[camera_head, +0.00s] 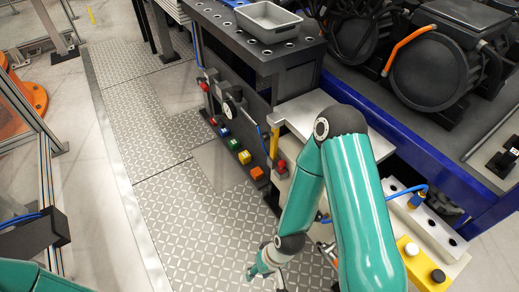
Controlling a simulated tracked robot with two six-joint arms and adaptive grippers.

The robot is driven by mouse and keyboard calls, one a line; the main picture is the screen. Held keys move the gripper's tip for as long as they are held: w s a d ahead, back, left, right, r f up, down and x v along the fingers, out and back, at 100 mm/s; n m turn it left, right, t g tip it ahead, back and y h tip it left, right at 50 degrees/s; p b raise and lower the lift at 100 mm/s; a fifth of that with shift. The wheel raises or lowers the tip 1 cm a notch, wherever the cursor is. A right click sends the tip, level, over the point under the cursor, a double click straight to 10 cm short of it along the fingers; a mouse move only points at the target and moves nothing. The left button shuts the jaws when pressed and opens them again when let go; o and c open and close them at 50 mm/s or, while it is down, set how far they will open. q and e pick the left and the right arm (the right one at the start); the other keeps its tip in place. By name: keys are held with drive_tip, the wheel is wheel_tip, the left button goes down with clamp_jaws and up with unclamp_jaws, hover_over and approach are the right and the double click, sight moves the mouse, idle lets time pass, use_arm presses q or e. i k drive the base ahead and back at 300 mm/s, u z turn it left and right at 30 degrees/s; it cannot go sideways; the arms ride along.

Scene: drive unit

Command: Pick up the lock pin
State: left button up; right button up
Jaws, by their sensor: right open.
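I cannot single out the lock pin for certain. A small red-topped part (281,166) sits at the near end of the dark bench, below a yellow upright piece (274,140); I cannot tell whether it is the pin. My right gripper (266,284) is low at the bottom middle, below the red-topped part and apart from it. It is open, partly cut off by the lower edge, and I see nothing held in it. My right arm hides part of the bench's near side. My left gripper is not in view; only a teal piece of my left arm shows at the bottom left.
A grey bin (268,21) stands on the perforated bench top (215,17). Several coloured blocks line the bench's lower side, an orange one (257,173) nearest. A blue-framed machine (420,70) with black drums stands at right. Patterned floor plates (150,120) at left are clear.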

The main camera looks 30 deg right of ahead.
sight(281, 163)
drive_tip(key=z, duration=0.2)
drive_tip(key=i, duration=1.15)
drive_tip(key=z, duration=0.35)
